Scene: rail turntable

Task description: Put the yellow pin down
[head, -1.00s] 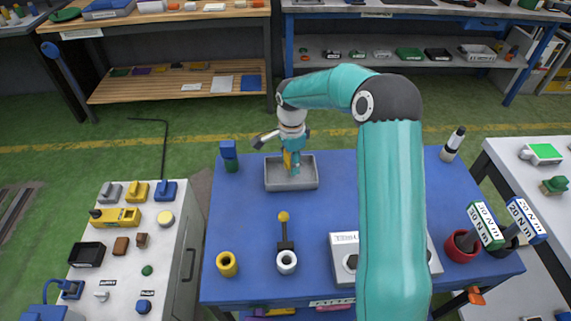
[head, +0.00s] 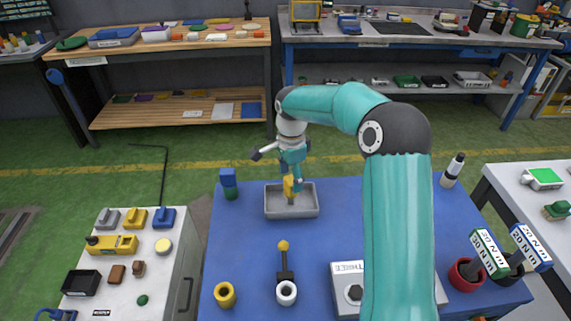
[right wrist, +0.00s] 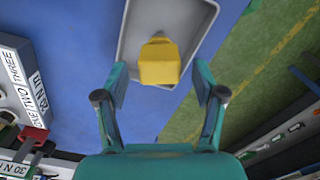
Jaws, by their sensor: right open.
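The yellow pin (head: 288,187) is in the grey tray (head: 272,212) at the back of the blue table and appears to stand upright. In the right wrist view the pin's yellow block-shaped head (right wrist: 160,64) shows over the tray floor (right wrist: 185,18). My right gripper (head: 293,177) is above the tray at the pin. In the right wrist view its open fingers (right wrist: 162,84) are apart on either side of the pin, with visible gaps. The pin's lower end is hard to make out. My left gripper is out of view.
A blue-and-green block (head: 229,184) stands left of the tray. A yellow-topped black piece (head: 284,262), a yellow ring (head: 225,295) and a white ring (head: 287,293) are nearer the front. A white box (head: 346,292) is at front right. Table around the tray is mostly clear.

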